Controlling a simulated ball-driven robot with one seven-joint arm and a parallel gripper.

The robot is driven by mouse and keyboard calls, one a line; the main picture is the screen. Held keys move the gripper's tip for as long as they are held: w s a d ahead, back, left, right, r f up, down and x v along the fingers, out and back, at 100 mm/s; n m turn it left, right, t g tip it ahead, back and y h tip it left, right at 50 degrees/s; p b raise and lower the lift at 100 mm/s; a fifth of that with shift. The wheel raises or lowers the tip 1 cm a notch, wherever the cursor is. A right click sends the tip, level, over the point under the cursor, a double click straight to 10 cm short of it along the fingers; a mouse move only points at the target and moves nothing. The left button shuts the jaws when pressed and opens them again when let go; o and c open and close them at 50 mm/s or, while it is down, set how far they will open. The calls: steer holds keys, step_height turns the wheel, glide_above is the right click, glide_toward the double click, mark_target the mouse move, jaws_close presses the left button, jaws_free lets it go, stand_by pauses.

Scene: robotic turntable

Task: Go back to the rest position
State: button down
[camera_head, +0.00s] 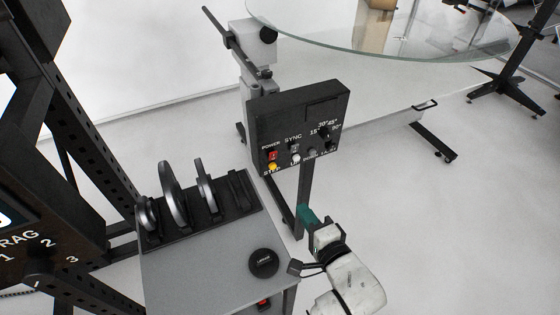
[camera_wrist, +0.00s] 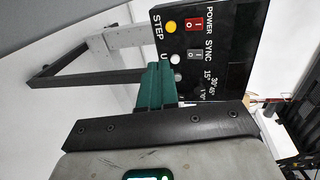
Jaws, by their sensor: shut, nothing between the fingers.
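My gripper (camera_head: 308,214) is in the lower middle of the head view, at the end of my white arm, with teal fingers. In the wrist view its teal fingers (camera_wrist: 156,86) are together with nothing between them. The black control box (camera_head: 300,128) stands beyond it on a post, with POWER and SYNC switches, a yellow STEP button and a dial. In the wrist view the control box (camera_wrist: 222,50) fills the upper right, and the fingers overlap its lower part in the picture. I cannot tell any contact.
A grey cabinet (camera_head: 205,270) stands left of my gripper, with a rack of discs (camera_head: 205,190) and a round black knob (camera_head: 263,262) on top. A black frame (camera_head: 75,140) is at far left. A glass round table (camera_head: 400,48) is at the back.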

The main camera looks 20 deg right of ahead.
steer(key=s+d+n+g+p, duration=0.3)
steer(key=s+n+g, duration=0.4)
steer(key=s, duration=0.4)
steer(key=s+d+n+g+p, duration=0.2)
steer(key=s+n+g+p, duration=0.3)
steer(key=s+n+g, duration=0.3)
steer(key=s+n, duration=0.2)
steer(key=s, duration=0.2)
steer(key=shift+s+d+r+n+p, duration=0.2)
steer(key=shift+s+d+n+p, duration=0.1)
steer(key=shift+d+p, duration=0.1)
